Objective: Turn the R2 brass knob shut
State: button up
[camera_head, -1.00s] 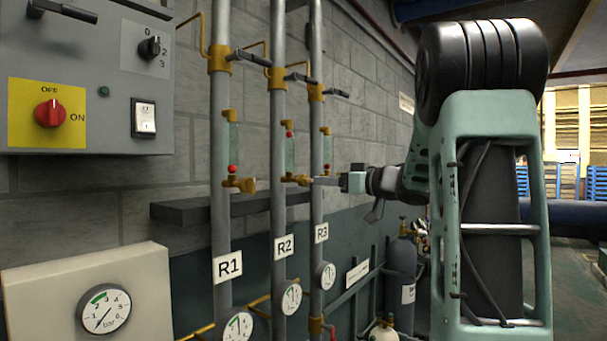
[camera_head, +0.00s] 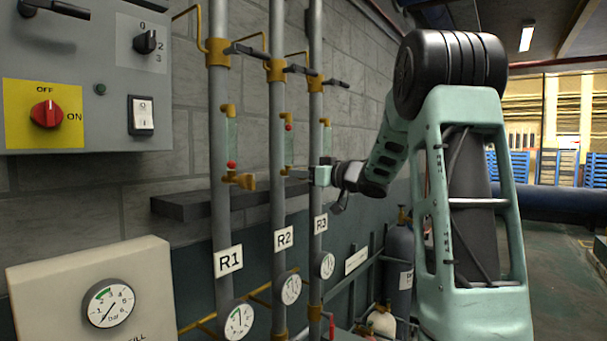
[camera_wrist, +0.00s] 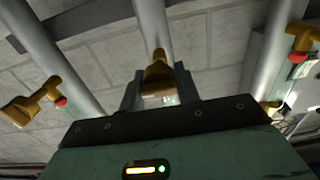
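The R2 pipe (camera_head: 278,210) is the middle of three grey upright pipes; its label reads R2 (camera_head: 284,239). In the wrist view the R2 brass knob (camera_wrist: 158,78) is in the middle, in front of the pipe. My gripper (camera_wrist: 158,92) has one finger on each side of the knob. The fingers look apart, with a narrow gap beside the knob; contact is not clear.
The R1 brass knob (camera_head: 241,180) is on the left pipe, and the R3 pipe (camera_head: 316,200) stands close on the right. A dark ledge (camera_head: 181,205) runs behind the pipes. A control box (camera_head: 85,80) hangs at upper left; gauges sit below.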

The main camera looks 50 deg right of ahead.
jog(key=shift+c, duration=0.8)
jog(key=shift+f+n+b, duration=0.1)
jog(key=shift+n+b, duration=0.2)
jog(key=shift+b, duration=0.05)
jog(key=n+b, duration=0.2)
jog(key=b, duration=0.1)
jog(key=shift+a+f+n, duration=0.1)
jog(key=shift+f+n, duration=0.05)
jog(key=shift+n, duration=0.25)
jog(key=n+b, duration=1)
jog(key=shift+a+f+n+b, duration=0.1)
jog(key=shift+n+b, duration=0.25)
jog(key=shift+n, duration=0.05)
jog(key=shift+n+b, duration=1.6)
jog(key=shift+n, duration=0.3)
